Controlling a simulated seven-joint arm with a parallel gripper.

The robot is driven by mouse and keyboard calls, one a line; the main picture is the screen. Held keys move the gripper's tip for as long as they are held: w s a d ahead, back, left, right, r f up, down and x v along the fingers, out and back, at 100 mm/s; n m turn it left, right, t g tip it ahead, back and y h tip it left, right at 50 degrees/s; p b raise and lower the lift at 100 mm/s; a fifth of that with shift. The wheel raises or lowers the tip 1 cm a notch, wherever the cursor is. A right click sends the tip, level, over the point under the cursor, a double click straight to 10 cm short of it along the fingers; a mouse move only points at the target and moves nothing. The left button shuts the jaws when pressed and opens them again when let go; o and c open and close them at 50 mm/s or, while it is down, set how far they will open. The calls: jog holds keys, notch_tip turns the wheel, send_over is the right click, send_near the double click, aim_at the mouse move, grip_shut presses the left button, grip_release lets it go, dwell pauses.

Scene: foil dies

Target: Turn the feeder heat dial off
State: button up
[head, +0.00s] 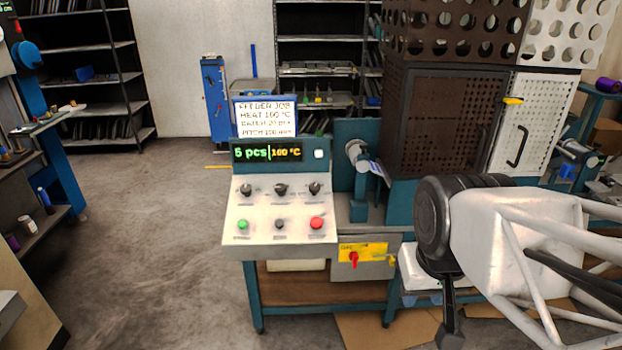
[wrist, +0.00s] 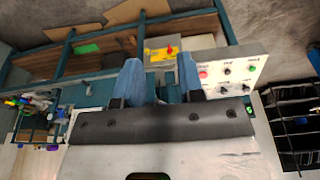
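The feeder's pale sloped control panel (head: 262,212) stands left of my arm. Its upper row holds three black dials: a left dial (head: 246,190), a middle dial (head: 280,189) and a right dial (head: 315,188). Their labels are too small to read, so I cannot tell which is heat. The display (head: 267,152) above reads "5 pcs" and "100 °C". My gripper (wrist: 158,78) is open and empty, its blue fingers apart. The panel (wrist: 240,78) appears inverted in the wrist view, right of the fingers, with no contact seen.
Below the dials are a green button (head: 243,225), a small dark button (head: 280,224) and a red button (head: 317,223). A yellow plate with a red rotary switch (head: 353,259) sits lower right. A dark perforated cabinet (head: 440,120) stands behind my arm. Floor left of the panel is clear.

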jog(key=shift+o, duration=1.2)
jog(key=shift+w+r, duration=0.2)
jog(key=shift+w, duration=0.25)
jog(key=o, duration=0.3)
jog(key=shift+g, duration=0.3)
jog(key=w+r, duration=0.1)
jog(key=w, duration=0.4)
jog(key=w+a+r, duration=0.1)
jog(key=w, duration=0.4)
jog(key=w+r, duration=0.2)
jog(key=w, duration=0.3)
jog(key=shift+w+a, duration=0.2)
jog(key=shift+a, duration=0.15)
jog(key=shift+o, duration=0.2)
jog(key=m+g, duration=0.2)
send_over(315, 186)
jog(key=f, duration=1.5)
jog(key=shift+s+d+f, duration=0.1)
jog(key=shift+s+f, duration=0.05)
jog(key=shift+s, duration=0.1)
jog(key=shift+w+f, duration=0.4)
jog(key=shift+f, duration=3.85)
